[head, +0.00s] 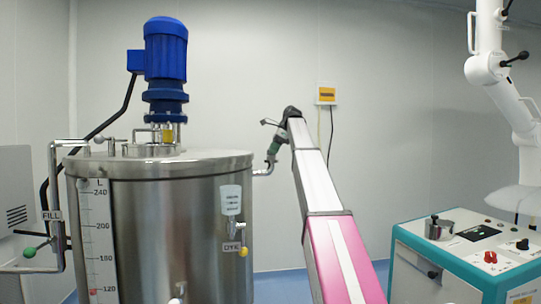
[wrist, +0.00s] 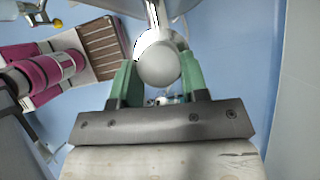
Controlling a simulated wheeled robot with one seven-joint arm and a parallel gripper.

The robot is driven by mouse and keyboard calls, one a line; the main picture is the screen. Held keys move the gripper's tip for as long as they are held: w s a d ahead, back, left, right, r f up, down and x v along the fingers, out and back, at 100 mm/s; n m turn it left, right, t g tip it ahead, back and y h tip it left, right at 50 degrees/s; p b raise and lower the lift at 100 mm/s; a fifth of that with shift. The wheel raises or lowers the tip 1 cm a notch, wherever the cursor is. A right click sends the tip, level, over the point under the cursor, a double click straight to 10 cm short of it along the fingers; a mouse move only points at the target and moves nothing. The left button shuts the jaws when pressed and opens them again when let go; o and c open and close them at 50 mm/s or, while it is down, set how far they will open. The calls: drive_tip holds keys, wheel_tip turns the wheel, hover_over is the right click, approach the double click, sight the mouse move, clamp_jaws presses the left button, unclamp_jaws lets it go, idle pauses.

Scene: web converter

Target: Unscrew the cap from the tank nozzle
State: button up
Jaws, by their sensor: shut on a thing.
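The steel tank (head: 165,230) stands at the left in the head view, and its nozzle (head: 263,171) is a bent pipe coming out of the right side near the rim. In the wrist view the nozzle (wrist: 156,14) comes down from the top edge to a round grey cap (wrist: 158,68). My gripper (wrist: 160,60) has its two green fingers on either side of the cap and is shut on it. In the head view my gripper (head: 272,157) is at the nozzle's end, and the cap is too small to make out there.
A blue motor (head: 165,60) stands on the tank lid. A dye valve with a yellow knob (head: 243,252) sticks out of the tank's front.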

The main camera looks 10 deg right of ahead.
drive_tip(key=o, duration=1)
drive_tip(key=shift+s+m+t, duration=0.1)
drive_tip(key=shift+m+t, duration=0.4)
drive_tip(key=shift+m, duration=0.5)
drive_tip(key=shift+s+m+t, duration=0.15)
drive_tip(key=shift+m+t, duration=0.15)
drive_tip(key=shift+m, duration=0.4)
drive_tip(key=shift+m+h, duration=0.3)
